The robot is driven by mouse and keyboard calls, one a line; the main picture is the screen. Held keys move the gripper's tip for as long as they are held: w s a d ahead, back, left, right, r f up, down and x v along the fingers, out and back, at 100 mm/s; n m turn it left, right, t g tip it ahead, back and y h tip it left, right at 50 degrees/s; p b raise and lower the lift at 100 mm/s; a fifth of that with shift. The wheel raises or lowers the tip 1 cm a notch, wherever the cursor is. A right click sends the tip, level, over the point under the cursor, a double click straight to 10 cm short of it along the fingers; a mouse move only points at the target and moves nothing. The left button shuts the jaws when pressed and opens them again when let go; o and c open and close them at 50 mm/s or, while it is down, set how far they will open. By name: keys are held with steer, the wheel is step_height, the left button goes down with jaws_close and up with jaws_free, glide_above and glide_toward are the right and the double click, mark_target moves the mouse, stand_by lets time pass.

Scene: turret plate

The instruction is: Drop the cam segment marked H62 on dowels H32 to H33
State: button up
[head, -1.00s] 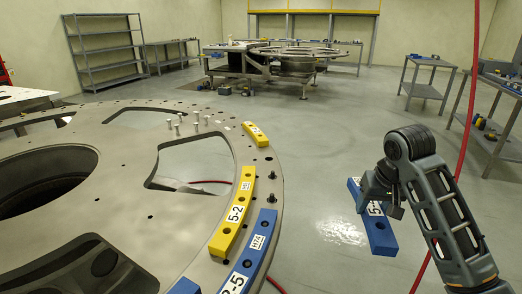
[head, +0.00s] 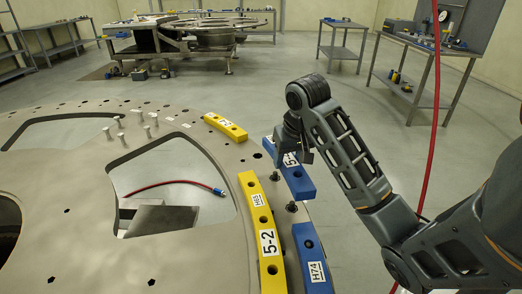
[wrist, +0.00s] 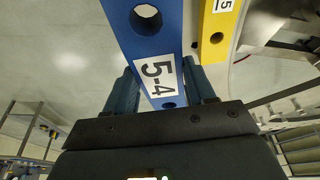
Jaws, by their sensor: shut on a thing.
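A blue cam segment (head: 297,183), with 5-4 on its face in the wrist view (wrist: 146,42), is held in my gripper (head: 291,152). The gripper's two fingers are shut across the segment near one end in the wrist view (wrist: 162,88). No H62 mark is readable. In the head view the segment overlaps the right rim of the turret plate (head: 100,220); its height above the plate is hard to tell. A dark dowel (head: 291,207) stands near its front end. Dowel marks H32 and H33 are not readable, and my gripper and the segment hide part of the rim.
A yellow segment marked 5-2 and H65 (head: 259,222) lies left of the held one. A blue segment marked H74 (head: 312,255) lies in front. Another yellow segment (head: 226,126) lies farther back. Light pins (head: 138,106) stand on the plate. A red hose (head: 432,150) hangs at right.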

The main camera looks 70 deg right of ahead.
steer(key=shift+w, duration=0.4)
steer(key=shift+f, duration=0.1)
steer(key=shift+f+b, duration=0.1)
steer(key=shift+b, duration=0.2)
steer(key=shift+s+f+b, duration=0.1)
steer(key=shift+f+b, duration=3.9)
steer(key=shift+f, duration=0.35)
steer(key=o, duration=1.4)
steer(key=p+v, duration=0.6)
steer(key=v, duration=0.1)
steer(key=shift+a+r+p, duration=0.1)
steer(key=shift+r+p, duration=0.2)
steer(key=shift+r, duration=0.1)
